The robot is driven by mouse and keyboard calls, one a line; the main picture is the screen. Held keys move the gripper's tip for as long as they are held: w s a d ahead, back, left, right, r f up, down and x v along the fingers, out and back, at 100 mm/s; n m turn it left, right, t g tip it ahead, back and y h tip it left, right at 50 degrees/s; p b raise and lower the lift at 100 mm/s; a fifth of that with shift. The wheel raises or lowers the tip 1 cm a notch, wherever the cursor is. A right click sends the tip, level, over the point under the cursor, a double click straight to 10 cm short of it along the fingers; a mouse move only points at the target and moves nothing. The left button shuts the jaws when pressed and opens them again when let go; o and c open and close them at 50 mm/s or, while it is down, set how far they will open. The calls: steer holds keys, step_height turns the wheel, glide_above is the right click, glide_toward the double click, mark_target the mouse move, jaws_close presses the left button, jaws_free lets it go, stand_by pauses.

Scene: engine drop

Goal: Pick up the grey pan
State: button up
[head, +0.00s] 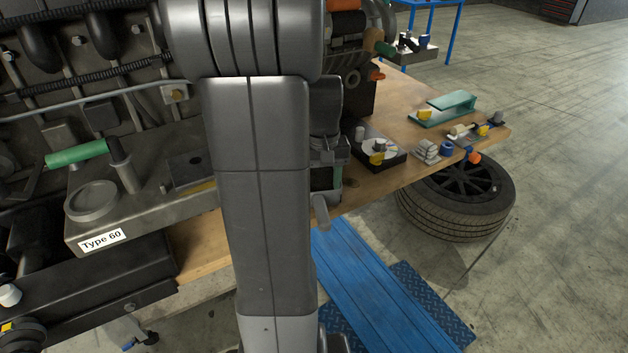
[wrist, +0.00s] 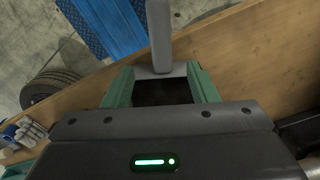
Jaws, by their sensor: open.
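The grey pan's handle (wrist: 159,35) points away from my gripper in the wrist view, over the table's edge. A grey rim and a dark inside show between my gripper's fingers. In the head view only the pan's grey handle (head: 320,212) shows, at the table's front edge. My arm hides most of the rest. My gripper (wrist: 160,76) is open, with one green finger on each side of the pan's near part. I cannot tell whether the fingers touch it.
The wooden table (head: 405,150) carries a black tray (head: 392,163) and small parts to the right. A large engine block (head: 140,180) stands at left. A tyre (head: 455,210) and blue ramp (head: 365,280) lie on the floor beyond the table's edge.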

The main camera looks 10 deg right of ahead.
steer(key=shift+w+a+f+p, duration=0.1)
steer(key=shift+f+p, duration=0.15)
steer(key=shift+f, duration=1.75)
steer(key=shift+w+f+p, duration=0.1)
steer(key=shift+f+p, duration=0.15)
steer(key=shift+f, duration=1.7)
steer(key=shift+c, duration=0.4)
jaws_close()
